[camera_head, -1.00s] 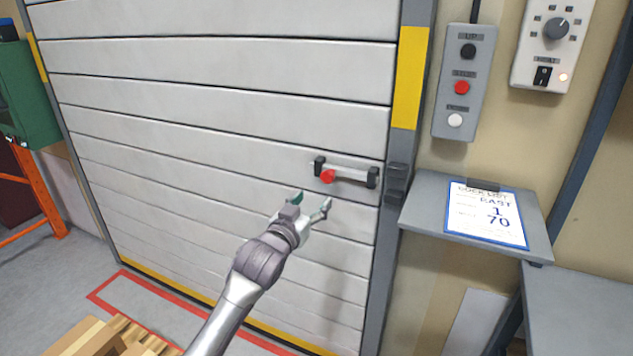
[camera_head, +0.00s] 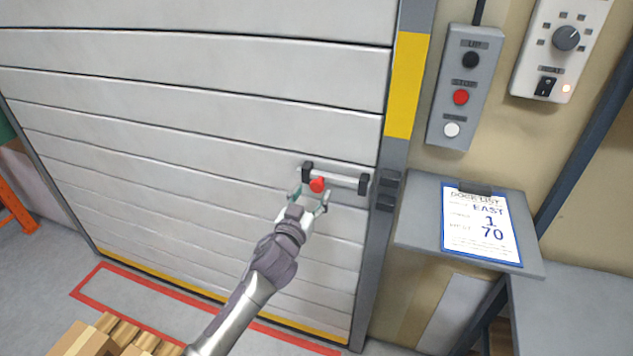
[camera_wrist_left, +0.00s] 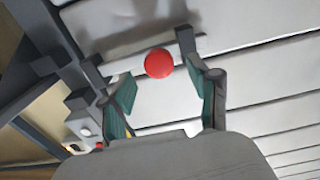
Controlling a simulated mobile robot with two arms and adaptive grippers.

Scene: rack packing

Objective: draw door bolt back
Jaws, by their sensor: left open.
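The door bolt (camera_head: 343,180) is a grey bar between two dark brackets on the white slatted door (camera_head: 200,110), near its right edge. Its red knob (camera_head: 317,185) sits by the left bracket, and it also shows in the left wrist view (camera_wrist_left: 158,63). My left gripper (camera_head: 309,197) is open just below and in front of the knob. In the left wrist view the open fingers (camera_wrist_left: 165,95) stand on either side of the line to the knob, which appears beyond the fingertips. I cannot tell whether they touch. My right gripper is not in view.
A grey button box (camera_head: 465,85) and a dial panel (camera_head: 556,48) hang on the wall to the right. A shelf (camera_head: 420,225) with a clipboard (camera_head: 483,225) juts out beside the door frame. Boxes (camera_head: 85,342) stand at bottom left.

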